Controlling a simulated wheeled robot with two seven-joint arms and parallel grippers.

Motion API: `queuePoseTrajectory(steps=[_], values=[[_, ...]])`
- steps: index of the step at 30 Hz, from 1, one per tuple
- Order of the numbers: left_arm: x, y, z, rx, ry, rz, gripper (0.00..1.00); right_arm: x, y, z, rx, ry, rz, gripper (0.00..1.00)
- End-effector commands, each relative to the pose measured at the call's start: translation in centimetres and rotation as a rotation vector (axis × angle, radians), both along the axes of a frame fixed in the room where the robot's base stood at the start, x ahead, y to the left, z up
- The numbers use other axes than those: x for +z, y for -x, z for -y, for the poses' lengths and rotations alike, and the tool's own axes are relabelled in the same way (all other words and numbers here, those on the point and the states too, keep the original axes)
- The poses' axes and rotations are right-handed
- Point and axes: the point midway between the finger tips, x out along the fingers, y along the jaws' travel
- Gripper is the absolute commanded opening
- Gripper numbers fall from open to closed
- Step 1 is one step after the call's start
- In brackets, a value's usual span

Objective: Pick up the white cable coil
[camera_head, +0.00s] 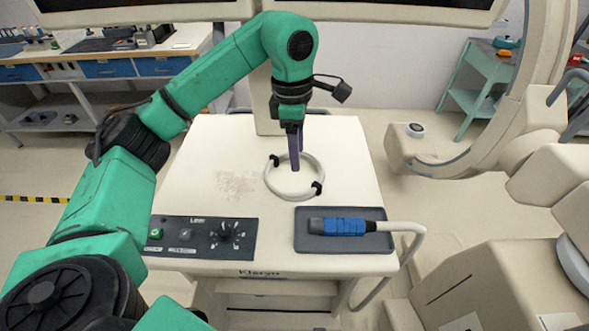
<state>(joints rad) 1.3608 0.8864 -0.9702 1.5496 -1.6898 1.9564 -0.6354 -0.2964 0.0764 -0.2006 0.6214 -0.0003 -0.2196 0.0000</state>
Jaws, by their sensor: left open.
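The white cable coil (273,187) lies flat on the cream top of the cart (345,150). It is a ring with two black clips, one at its upper left and one at its lower right. My left gripper (295,160) points down over the coil, with its purple fingers in front of the ring's upper part. It is open. I cannot tell whether the fingertips touch the coil or stay above it. My right gripper is not in view.
A grey tray (378,243) holds a blue-and-black probe (345,226) whose white cable hangs off the cart's right edge. A dark control panel (200,238) with knobs is at the front left. Large beige equipment (500,290) stands to the right. Monitors (150,8) hang above.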

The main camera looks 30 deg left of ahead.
Motion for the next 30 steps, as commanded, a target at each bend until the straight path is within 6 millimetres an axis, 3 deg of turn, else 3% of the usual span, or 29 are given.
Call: queuePoseTrajectory(steps=[2,5,12,16,21,24,30], values=[[-0.2,0.3,-1.5,0.018,-0.052,-0.018,0.59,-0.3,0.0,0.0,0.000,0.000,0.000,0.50],[-2.0,0.4,-1.6,0.018,-0.058,-0.025,0.59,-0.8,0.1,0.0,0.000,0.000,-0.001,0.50],[-7.2,0.4,-1.5,0.017,-0.056,-0.025,0.59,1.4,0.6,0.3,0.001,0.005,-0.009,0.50],[-8.9,0.4,-1.5,0.016,-0.055,-0.022,0.59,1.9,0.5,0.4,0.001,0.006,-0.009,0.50],[-11.6,0.1,-1.7,0.017,-0.055,-0.025,0.59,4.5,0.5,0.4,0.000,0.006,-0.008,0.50],[-13.5,0.0,-1.7,0.018,-0.053,-0.021,0.59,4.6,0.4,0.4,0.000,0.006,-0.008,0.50],[-14.2,-0.1,-1.6,0.017,-0.053,-0.018,0.59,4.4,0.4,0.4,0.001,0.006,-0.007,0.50]])
